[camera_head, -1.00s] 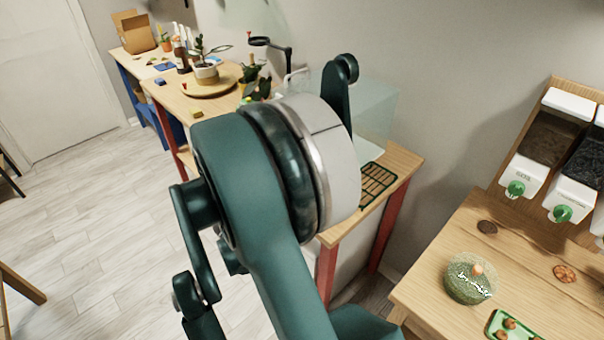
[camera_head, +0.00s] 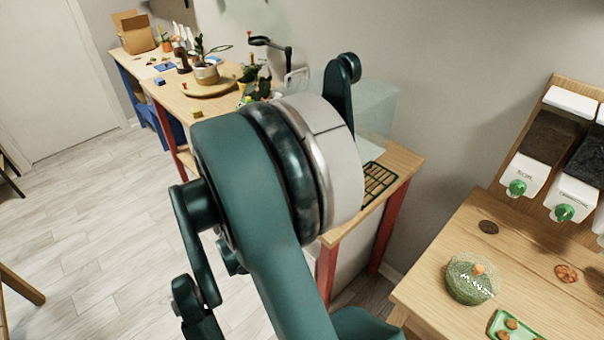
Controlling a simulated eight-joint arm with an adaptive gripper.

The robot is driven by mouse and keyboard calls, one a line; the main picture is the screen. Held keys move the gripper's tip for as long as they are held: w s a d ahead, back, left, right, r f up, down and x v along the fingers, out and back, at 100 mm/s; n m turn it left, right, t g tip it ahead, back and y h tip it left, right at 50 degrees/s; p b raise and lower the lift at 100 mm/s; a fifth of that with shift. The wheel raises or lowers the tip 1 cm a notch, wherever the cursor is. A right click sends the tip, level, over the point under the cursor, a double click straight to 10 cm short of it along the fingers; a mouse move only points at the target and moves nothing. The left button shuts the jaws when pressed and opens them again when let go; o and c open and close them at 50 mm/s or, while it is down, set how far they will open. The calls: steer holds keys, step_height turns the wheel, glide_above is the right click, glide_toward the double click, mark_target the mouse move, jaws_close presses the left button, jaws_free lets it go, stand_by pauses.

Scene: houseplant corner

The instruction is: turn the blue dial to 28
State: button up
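I cannot make out a blue dial for certain in the head view. A small blue object (camera_head: 159,82) lies on the far wooden bench, too small to identify, and a flat blue piece (camera_head: 164,67) lies near it. My large dark green arm fills the middle of the view and hides part of the benches behind it. My gripper is not seen, so its place relative to the dial does not show.
The far bench holds a potted plant (camera_head: 206,72) on a round wooden board (camera_head: 213,88), a yellow block (camera_head: 197,113) and a cardboard box (camera_head: 133,33).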

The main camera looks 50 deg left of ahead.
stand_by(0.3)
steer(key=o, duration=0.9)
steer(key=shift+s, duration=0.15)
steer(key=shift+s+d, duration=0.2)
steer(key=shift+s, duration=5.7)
